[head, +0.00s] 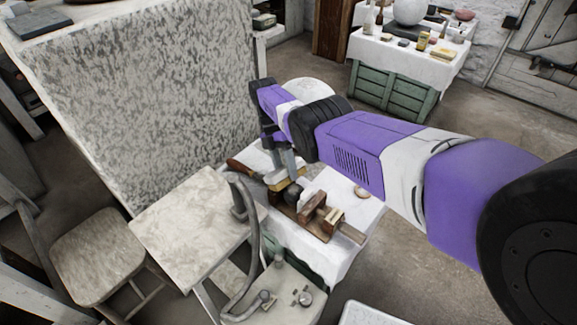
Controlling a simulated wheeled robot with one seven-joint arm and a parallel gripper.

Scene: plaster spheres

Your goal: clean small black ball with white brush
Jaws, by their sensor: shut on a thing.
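My gripper (281,168) points down over the small white-covered table and is shut on a small pale, yellowish thing (287,184) that looks like the brush. Its bristles cannot be made out at this size. The small black ball (292,195) sits right below and beside it, on a brown wooden holder (285,209). I cannot tell whether the brush touches the ball. My arm reaches in from the right and hides part of the table's far side.
A wooden-handled tool (243,170) lies left of the ball; wooden blocks (314,207) stand right of it. A curved grey metal piece (254,235) rises in front. A wooden stool (97,255) and a big speckled slab (150,90) are at left. A green crate table (392,92) stands behind.

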